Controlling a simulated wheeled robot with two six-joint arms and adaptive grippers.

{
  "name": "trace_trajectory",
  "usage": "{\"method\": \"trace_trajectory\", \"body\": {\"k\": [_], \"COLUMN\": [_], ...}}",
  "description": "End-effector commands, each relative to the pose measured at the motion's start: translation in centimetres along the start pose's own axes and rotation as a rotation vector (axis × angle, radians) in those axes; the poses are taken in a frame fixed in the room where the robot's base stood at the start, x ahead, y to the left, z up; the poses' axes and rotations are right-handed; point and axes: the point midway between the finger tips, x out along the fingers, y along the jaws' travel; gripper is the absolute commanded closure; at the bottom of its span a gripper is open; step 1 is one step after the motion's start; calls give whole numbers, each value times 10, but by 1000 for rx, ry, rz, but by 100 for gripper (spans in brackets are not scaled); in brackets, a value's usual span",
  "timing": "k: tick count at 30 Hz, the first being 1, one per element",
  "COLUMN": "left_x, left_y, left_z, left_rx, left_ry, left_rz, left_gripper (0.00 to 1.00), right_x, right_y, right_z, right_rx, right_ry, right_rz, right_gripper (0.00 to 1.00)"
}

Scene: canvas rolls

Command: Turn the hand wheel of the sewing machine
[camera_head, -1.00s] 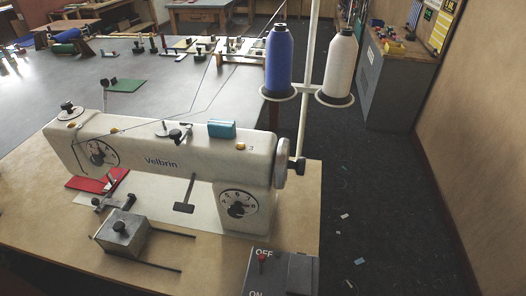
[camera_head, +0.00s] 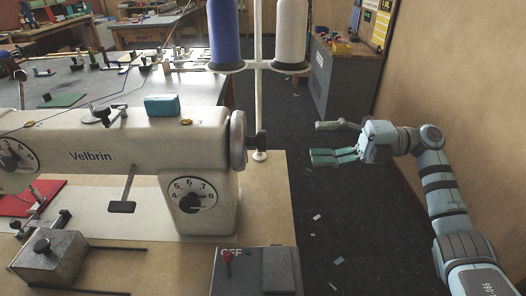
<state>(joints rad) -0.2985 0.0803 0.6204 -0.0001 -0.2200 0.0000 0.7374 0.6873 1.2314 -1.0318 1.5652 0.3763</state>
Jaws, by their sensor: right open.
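The cream sewing machine (camera_head: 130,143) marked "Velbrin" stands on the wooden table at the left and middle. Its hand wheel (camera_head: 238,139) is a pale disc at the machine's right end, with a dark knob (camera_head: 257,142) sticking out to the right. My right gripper (camera_head: 318,142) comes in from the right, over the floor beyond the table's right edge. It is open and empty, with its fingers pointing left toward the wheel and a clear gap between them and the knob. My left gripper is not in view.
A thread stand with a blue cone (camera_head: 224,32) and a white cone (camera_head: 291,32) rises behind the wheel. A dark switch box (camera_head: 257,272) marked "OFF" sits at the front. A grey cabinet (camera_head: 345,84) stands farther back. The floor right of the table is open.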

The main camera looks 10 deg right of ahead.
Motion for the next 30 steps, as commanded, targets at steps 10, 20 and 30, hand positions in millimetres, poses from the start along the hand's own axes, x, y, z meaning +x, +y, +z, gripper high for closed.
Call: {"method": "trace_trajectory", "body": {"k": [10,20,30], "left_x": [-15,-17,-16], "left_y": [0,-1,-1], "left_z": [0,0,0], "left_rx": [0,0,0], "left_ry": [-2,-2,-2], "left_rz": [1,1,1], "left_gripper": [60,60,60], "right_x": [96,130,129], "right_y": [6,4,3], "right_z": [0,1,1], "right_rx": [1,3,4], "right_ry": [2,-2,-2], "right_rz": [11,8,8], "right_gripper": [42,42,68]}}
